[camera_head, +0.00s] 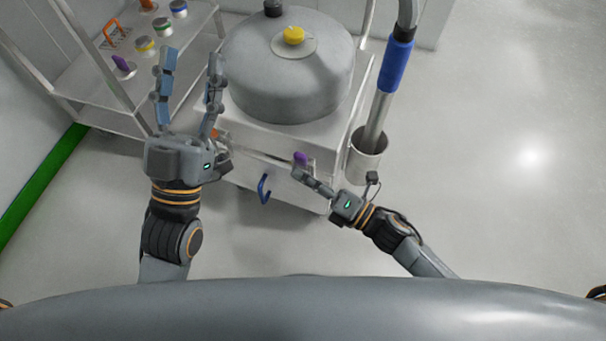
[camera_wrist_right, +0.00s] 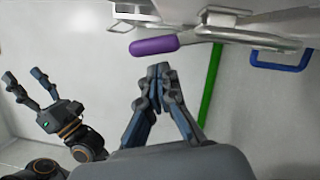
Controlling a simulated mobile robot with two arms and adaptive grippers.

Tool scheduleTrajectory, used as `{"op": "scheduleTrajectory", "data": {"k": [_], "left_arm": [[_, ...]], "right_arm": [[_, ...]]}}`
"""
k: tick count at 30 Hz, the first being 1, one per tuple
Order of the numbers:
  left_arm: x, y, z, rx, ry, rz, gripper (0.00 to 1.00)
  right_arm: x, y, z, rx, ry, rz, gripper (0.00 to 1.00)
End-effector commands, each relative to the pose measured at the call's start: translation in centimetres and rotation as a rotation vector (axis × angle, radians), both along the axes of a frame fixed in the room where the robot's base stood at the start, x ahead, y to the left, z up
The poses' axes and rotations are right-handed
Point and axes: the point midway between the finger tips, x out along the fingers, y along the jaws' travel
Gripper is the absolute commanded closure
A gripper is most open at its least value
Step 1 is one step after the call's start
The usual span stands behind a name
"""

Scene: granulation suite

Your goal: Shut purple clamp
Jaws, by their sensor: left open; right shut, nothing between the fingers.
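The purple clamp handle (camera_head: 301,158) sits on the front of the white cart under the grey vessel. In the right wrist view the purple handle (camera_wrist_right: 154,46) sticks out to the left from a metal clamp lever (camera_wrist_right: 235,33). My right gripper (camera_head: 299,174) is shut and empty, just in front of the purple handle; in its wrist view the closed fingertips (camera_wrist_right: 159,70) are just below the handle, with no clear contact. My left gripper (camera_head: 189,72) is open and empty, left of the vessel. It also shows at the left in the right wrist view (camera_wrist_right: 26,84).
The grey vessel (camera_head: 285,85) with a yellow knob stands on the white cart (camera_head: 238,128). A blue handle (camera_head: 264,189) hangs on the cart's front. A blue-gripped pole stands in a metal cup (camera_head: 366,160). A shelf rack (camera_head: 95,85) holds coloured items at left. The floor at right is clear.

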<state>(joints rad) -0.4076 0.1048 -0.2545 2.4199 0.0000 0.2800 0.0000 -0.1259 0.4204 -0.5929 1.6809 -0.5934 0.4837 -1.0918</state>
Motion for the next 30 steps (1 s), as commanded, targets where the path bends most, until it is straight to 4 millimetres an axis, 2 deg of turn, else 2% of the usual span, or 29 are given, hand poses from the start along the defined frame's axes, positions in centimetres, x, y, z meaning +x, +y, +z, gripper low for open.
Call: {"op": "scheduleTrajectory", "data": {"k": [6,12,18,30], "left_arm": [[1.9,-0.2,-2.5,0.051,0.177,0.009,0.49],[2.7,-0.2,-4.0,0.077,0.268,0.015,0.49],[3.0,-0.1,-4.7,0.086,0.304,0.017,0.49],[3.0,-0.1,-4.8,0.088,0.308,0.017,0.49]], "right_arm": [[0.3,-0.1,0.4,-0.002,-0.002,-0.002,1.0],[0.5,-0.2,0.5,-0.002,-0.002,0.0,1.0],[0.6,-0.2,0.5,-0.002,-0.003,-0.001,1.0],[0.6,-0.2,0.5,-0.002,-0.003,0.0,1.0]]}}
